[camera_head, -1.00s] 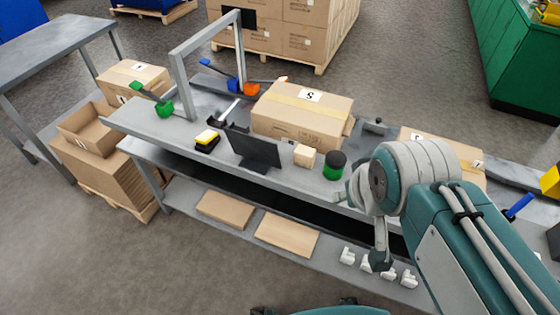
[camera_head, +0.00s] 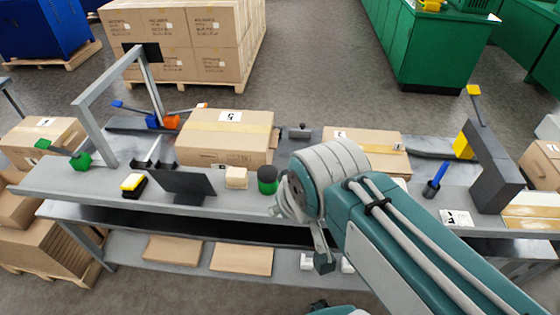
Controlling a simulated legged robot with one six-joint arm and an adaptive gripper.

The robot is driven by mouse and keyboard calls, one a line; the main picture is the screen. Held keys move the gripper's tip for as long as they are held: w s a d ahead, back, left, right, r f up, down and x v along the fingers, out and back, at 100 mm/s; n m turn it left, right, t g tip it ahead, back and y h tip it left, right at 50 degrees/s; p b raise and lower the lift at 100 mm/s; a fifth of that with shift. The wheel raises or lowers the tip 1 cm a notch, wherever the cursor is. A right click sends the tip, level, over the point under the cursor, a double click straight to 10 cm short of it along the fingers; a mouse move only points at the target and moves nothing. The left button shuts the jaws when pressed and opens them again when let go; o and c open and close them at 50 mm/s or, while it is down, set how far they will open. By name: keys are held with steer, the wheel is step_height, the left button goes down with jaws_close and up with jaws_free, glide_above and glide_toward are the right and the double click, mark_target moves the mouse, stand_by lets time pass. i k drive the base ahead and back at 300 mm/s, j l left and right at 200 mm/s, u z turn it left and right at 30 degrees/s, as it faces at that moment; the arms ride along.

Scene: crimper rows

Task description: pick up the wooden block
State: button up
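The wooden block (camera_head: 236,177) is a small pale cube on the front part of the workbench top (camera_head: 120,205). It stands between a dark monitor-like panel (camera_head: 187,186) and a green cylinder with a black top (camera_head: 267,181). My arm comes in from the lower right, its large grey joint to the right of the block. A dark end piece, seemingly part of my gripper (camera_head: 323,262), hangs below that joint at the bench's front. Most of the gripper is hidden behind the arm, so its opening cannot be seen. It is apart from the block.
A large carton (camera_head: 225,138) lies behind the block, and a flatter carton (camera_head: 365,150) lies farther right. A yellow-and-black item (camera_head: 133,185) sits left of the panel. A grey frame (camera_head: 98,125) rises at the left. The lower shelf holds flat brown boards (camera_head: 242,258).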

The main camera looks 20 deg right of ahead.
mark_target(236, 177)
steer(key=i+j+z, duration=0.25)
steer(key=j, duration=0.35)
steer(key=i+j+z, duration=0.1)
steer(key=i+j, duration=0.15)
steer(key=i+j+z, duration=0.1)
steer(key=j, duration=0.35)
